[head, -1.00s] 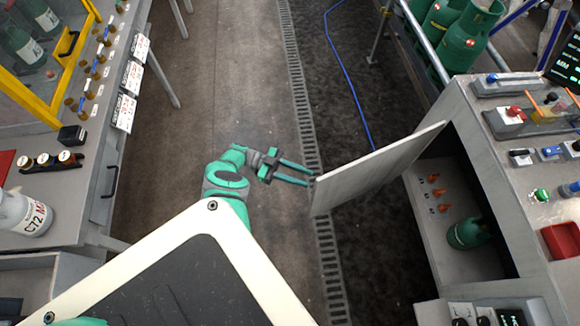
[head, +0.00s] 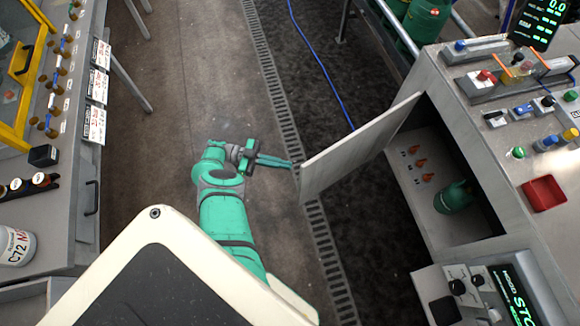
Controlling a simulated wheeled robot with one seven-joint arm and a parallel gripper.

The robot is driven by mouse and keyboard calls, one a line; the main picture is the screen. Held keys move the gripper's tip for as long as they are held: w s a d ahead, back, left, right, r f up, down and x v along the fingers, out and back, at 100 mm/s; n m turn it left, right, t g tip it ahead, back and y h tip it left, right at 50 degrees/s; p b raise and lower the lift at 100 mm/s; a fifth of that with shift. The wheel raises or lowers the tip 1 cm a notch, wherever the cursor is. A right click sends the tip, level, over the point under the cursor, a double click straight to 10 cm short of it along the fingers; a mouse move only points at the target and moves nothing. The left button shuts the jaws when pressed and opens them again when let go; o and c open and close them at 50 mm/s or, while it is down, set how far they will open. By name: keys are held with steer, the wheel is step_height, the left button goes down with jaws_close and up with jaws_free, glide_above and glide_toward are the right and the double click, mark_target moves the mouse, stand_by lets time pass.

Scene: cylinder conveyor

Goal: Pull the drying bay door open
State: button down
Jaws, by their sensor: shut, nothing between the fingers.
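The drying bay door (head: 355,152) is a pale grey panel on the right-hand cabinet. It stands swung out wide over the floor, and the bay (head: 440,185) behind it is exposed. Inside the bay are a green cylinder (head: 454,197) and several orange fittings (head: 421,163). My gripper (head: 292,165) is at the door's free edge, to its left. Its fingers look shut, with nothing visible between them. The fingertips are very close to the door's edge; I cannot tell whether they touch it.
The right cabinet (head: 462,108) carries switches, a red tray (head: 544,193) and a control panel with a lit display (head: 512,293). A left bench (head: 62,190) has labels and a handle. A blue hose (head: 322,65) and a drain grate (head: 285,110) lie on the floor. The aisle between is clear.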

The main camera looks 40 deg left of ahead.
steer(key=s+f+n+t+y, duration=0.2)
steer(key=s+f+t+y, duration=0.15)
steer(key=s, duration=0.85)
steer(key=s+d+r+n+t+y, duration=0.1)
steer(key=s+d+n+t+y, duration=0.3)
steer(key=s+d, duration=0.8)
steer(key=s+d+r+n+y, duration=0.1)
steer(key=d+r+n+y, duration=0.25)
steer(key=d+r, duration=0.6)
steer(key=w+d+r+n+y, duration=0.1)
steer(key=d+r+n+y, duration=0.1)
steer(key=d+r, duration=0.2)
steer(key=w+d+r+n+y, duration=0.1)
steer(key=w+d+r+y, duration=0.1)
steer(key=r, duration=0.7)
steer(key=shift+w+d+n+y, duration=0.35)
steer(key=shift+d+y, duration=0.35)
steer(key=shift+d, duration=0.2)
steer(key=shift+s+a+t, duration=0.1)
steer(key=shift+t, duration=0.15)
